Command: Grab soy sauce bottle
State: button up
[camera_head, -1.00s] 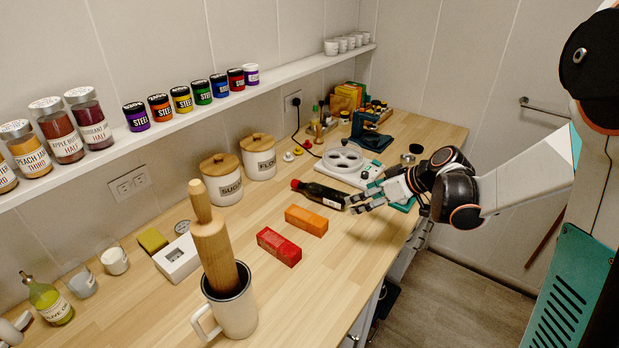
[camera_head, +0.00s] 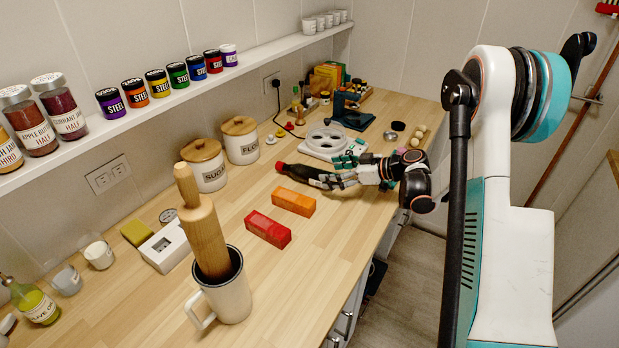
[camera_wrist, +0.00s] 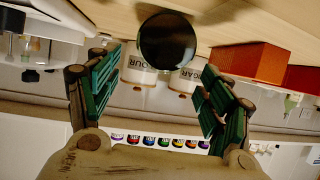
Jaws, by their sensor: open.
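The soy sauce bottle (camera_head: 296,172) is dark with a red cap and lies on its side on the wooden counter. Its cap points left and its base faces my gripper. My gripper (camera_head: 333,173) is open at the base end, with its fingers close to the bottle. In the wrist view, which is upside down, the bottle's round dark base (camera_wrist: 167,42) shows between and beyond the spread fingers of my gripper (camera_wrist: 158,72). The fingers partly hide the bottle's base end in the head view, and I cannot tell whether they touch it.
An orange box (camera_head: 294,202) and a red box (camera_head: 267,230) lie in front of the bottle. Sugar (camera_head: 204,165) and flour (camera_head: 241,141) canisters stand by the wall. A mug (camera_head: 222,295) holds a rolling pin.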

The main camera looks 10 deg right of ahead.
aim_at(314, 173)
jog(key=b+x, duration=0.2)
jog(key=x, duration=0.5)
jog(key=shift+w+a+f, duration=0.1)
jog(key=shift+w+f, duration=0.05)
jog(key=shift+f, duration=0.05)
jog(key=shift+r, duration=0.1)
grip_shut()
